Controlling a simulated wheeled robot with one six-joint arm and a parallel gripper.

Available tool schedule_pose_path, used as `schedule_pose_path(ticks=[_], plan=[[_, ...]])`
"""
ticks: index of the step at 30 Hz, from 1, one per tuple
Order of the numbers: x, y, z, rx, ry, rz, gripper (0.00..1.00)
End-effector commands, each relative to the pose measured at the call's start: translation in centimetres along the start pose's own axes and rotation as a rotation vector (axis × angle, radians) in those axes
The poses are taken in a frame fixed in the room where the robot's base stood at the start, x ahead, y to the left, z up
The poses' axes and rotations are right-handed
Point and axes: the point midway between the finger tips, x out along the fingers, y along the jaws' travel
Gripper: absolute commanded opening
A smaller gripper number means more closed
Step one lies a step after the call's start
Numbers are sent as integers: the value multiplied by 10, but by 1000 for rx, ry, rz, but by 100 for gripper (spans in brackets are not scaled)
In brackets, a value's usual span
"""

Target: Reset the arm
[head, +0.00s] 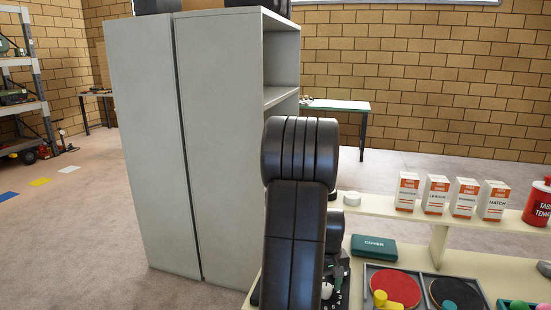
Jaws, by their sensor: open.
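My black arm (295,215) rises in the lower middle of the head view, in front of the grey cabinet and the cream table. Its thick rounded joint (300,150) is at the top, and a broad link runs down to the bottom edge. My gripper is not in view. The arm hides part of the table's left end and the lower right of the cabinet.
A tall grey cabinet (140,150) stands close on the left. The cream table (400,212) on the right holds several small boxes (437,195), a red canister (538,203), a green case (373,248) and paddles (394,286).

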Motion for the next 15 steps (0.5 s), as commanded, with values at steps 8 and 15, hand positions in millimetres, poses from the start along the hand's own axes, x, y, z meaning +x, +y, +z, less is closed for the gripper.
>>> schedule_pose_path(ticks=[8, 15], plan=[[-1, 0, 0, -1, 1, 0, 56], [-27, 0, -1, -20, 5, 2, 56]])
